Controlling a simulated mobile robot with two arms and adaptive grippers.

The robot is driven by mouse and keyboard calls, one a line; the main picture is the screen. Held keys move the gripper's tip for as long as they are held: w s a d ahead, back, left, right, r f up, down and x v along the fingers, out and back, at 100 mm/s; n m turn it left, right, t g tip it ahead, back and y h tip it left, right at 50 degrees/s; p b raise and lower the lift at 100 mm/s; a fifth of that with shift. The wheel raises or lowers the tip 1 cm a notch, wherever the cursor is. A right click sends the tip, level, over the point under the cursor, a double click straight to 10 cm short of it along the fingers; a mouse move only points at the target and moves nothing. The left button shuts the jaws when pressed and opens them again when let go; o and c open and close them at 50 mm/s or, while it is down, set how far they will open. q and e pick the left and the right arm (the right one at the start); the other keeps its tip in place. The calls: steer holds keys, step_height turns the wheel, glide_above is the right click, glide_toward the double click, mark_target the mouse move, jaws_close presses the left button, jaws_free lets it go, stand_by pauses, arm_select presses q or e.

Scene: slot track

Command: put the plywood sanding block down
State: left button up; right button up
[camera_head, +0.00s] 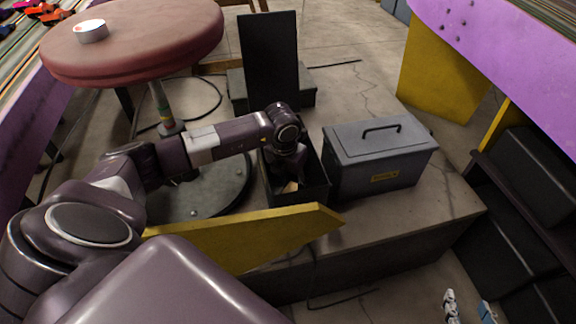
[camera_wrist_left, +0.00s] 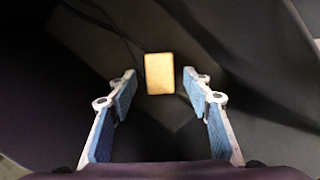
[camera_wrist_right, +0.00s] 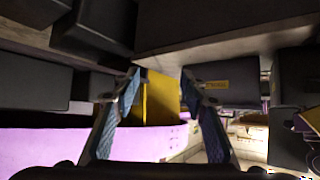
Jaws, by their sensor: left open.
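The plywood sanding block (camera_wrist_left: 160,73) is a small tan block. In the left wrist view it lies between the fingertips of my left gripper (camera_wrist_left: 158,78), with a gap on either side. The gripper is open and not touching it. In the head view my left arm reaches down into an open dark box (camera_head: 315,193), and a small tan patch of the block (camera_head: 290,187) shows inside. The left fingers are mostly hidden there. My right gripper (camera_head: 468,308) is at the lower right of the head view; in the right wrist view (camera_wrist_right: 160,85) it is open and empty.
A grey lidded box with a handle (camera_head: 378,160) stands right of the open box. A round red stool (camera_head: 150,45) is at left. A yellow panel (camera_head: 250,235) stands in front. Dark bins (camera_head: 510,245) fill the right side.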

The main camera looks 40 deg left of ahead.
arm_select(q)
step_height(320, 180, up, 10)
steer(key=s+p, duration=0.1)
steer(key=p, duration=0.1)
steer(key=shift+s+f, duration=0.2)
steer(key=shift+s, duration=0.05)
arm_select(e)
steer(key=s+d+f+g, duration=0.2)
steer(key=s+f+g, duration=0.1)
steer(key=s, duration=0.2)
steer(key=s+d+f+g+h, duration=0.1)
steer(key=s+f+g, duration=0.2)
steer(key=s, duration=0.3)
steer(key=shift+s+d+f+h, duration=0.3)
steer(key=shift+d+f, duration=0.1)
steer(key=shift+f, duration=0.05)
arm_select(q)
steer(key=shift+w, duration=0.1)
